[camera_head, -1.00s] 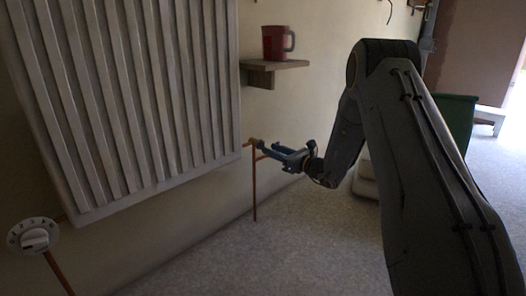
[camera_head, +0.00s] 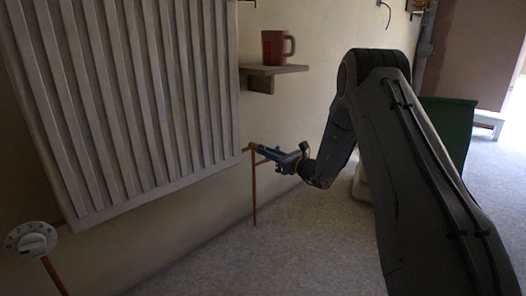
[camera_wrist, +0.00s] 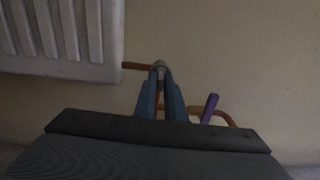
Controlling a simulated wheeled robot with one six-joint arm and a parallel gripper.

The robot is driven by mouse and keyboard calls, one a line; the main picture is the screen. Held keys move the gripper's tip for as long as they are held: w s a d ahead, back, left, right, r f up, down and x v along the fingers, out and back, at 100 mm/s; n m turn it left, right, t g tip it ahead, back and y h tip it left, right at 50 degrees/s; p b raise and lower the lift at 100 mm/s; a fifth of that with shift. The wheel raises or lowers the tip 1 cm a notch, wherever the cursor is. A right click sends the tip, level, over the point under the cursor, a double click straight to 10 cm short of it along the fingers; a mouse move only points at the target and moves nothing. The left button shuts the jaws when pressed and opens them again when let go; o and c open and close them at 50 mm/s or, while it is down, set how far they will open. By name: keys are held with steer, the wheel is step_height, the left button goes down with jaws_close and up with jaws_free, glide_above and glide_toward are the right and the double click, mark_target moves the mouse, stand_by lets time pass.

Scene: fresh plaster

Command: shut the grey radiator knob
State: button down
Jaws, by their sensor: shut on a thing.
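A small greyish knob (camera_wrist: 160,65) sits at the end of a copper pipe by the radiator's lower right corner, mostly hidden between my fingertips. My gripper (camera_head: 259,150) has blue fingers and is shut on this knob; the wrist view shows the two fingers (camera_wrist: 159,80) reaching up to it, one on each side. In the head view the knob is too small and covered to make out. The ribbed radiator (camera_head: 120,100) hangs on the wall; its lower corner also shows in the wrist view (camera_wrist: 95,72).
A white numbered dial (camera_head: 31,240) is at the radiator's lower left. A red mug (camera_head: 274,47) stands on a wooden shelf (camera_head: 262,82) above my gripper. A purple piece (camera_wrist: 209,108) and copper pipe (camera_wrist: 222,115) are right of the fingers. A green container (camera_head: 448,130) stands behind my arm.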

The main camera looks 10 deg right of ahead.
steer(key=m+p, duration=0.4)
steer(key=m, duration=0.3)
steer(key=shift+m, duration=0.4)
